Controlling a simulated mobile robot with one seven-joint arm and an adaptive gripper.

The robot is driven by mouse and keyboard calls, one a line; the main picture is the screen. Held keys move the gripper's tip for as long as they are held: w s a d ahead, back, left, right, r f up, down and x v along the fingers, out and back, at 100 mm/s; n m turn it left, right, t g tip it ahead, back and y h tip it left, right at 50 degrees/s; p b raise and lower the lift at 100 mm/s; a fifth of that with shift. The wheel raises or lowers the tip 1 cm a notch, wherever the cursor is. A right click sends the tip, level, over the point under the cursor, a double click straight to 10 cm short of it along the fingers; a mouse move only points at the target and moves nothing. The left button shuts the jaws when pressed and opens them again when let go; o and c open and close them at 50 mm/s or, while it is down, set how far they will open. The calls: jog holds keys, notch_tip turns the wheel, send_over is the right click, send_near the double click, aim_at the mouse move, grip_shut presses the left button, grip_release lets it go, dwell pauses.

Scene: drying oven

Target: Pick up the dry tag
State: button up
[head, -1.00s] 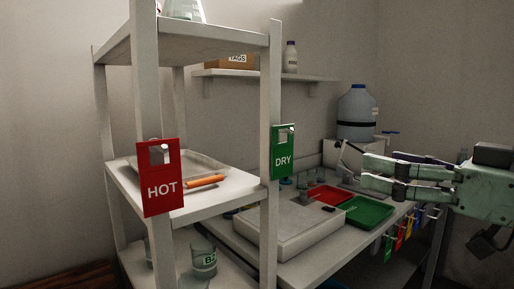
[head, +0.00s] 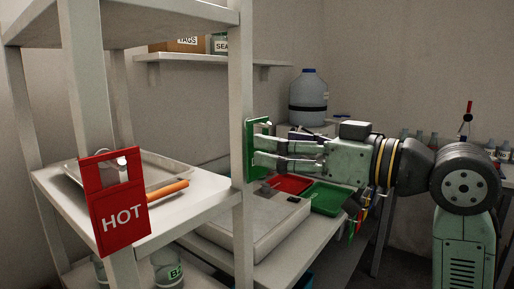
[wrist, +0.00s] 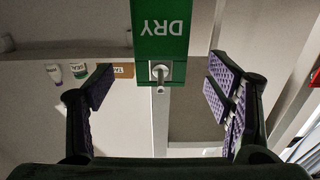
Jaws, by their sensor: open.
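The green dry tag (head: 250,155) hangs on the right front post of the shelf rack in the head view, mostly edge-on and partly behind my fingers. In the wrist view the dry tag (wrist: 160,32) shows upside down with white DRY lettering, and a peg pokes through its cut-out. My gripper (head: 256,150) is level with the tag, reaching in from the right. Whether a fingertip touches the tag cannot be told.
A red HOT tag (head: 118,203) hangs on the left front post (head: 85,80). A metal tray (head: 150,172) and orange stick lie on the rack's middle shelf. Red (head: 290,184) and green (head: 328,199) trays sit on the bench behind. The right post (head: 240,110) stands close to my fingers.

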aim_at(254, 172)
jog(key=shift+f+p+x, duration=0.2)
jog(key=shift+p+x, duration=0.25)
jog(key=shift+x, duration=0.9)
jog(key=shift+f+p+x, duration=0.15)
jog(key=shift+p+x, duration=0.3)
jog(key=shift+x, duration=0.9)
jog(key=c, duration=0.9)
